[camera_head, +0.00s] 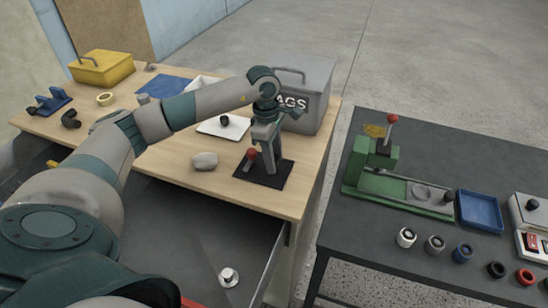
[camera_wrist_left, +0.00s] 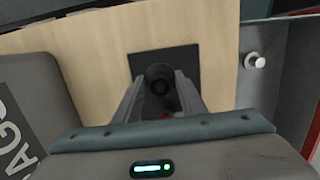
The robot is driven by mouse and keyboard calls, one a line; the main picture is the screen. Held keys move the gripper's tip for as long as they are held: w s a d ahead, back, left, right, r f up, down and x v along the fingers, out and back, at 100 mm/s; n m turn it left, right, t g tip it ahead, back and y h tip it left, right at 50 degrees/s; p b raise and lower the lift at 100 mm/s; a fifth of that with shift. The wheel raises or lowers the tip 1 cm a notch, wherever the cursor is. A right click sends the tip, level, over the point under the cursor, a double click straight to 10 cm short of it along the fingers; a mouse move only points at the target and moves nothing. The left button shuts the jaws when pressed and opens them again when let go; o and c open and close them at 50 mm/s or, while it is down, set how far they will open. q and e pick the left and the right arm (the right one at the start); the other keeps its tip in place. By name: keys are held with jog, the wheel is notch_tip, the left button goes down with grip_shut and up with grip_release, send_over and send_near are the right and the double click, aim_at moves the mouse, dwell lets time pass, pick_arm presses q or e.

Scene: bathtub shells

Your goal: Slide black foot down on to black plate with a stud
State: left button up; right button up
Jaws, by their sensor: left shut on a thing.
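My left gripper (camera_head: 268,168) points down over the black plate (camera_head: 272,181) near the table's right front edge. It is shut on a dark round thing, which looks like the black foot (camera_wrist_left: 160,78), seen between the fingers in the left wrist view. The gripper itself (camera_wrist_left: 160,88) hides part of the black plate (camera_wrist_left: 187,58) there. The stud is hidden, and I cannot tell whether the foot touches the plate. A red-knobbed part (camera_head: 251,154) stands at the plate's left side, close to the fingers. My right gripper is not in view.
A grey bin (camera_head: 305,85) stands right behind the gripper. A pale lump (camera_head: 205,161) and a white board (camera_head: 222,127) with a black part lie to the left. A yellow box (camera_head: 100,68) is at the far left. A dark table with a green press (camera_head: 400,190) stands at the right.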

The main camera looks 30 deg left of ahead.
pick_arm(q)
jog(key=o, duration=1.6)
jog(key=shift+r, duration=0.15)
jog(key=shift+r+p, duration=1.4)
jog(key=shift+r, duration=2)
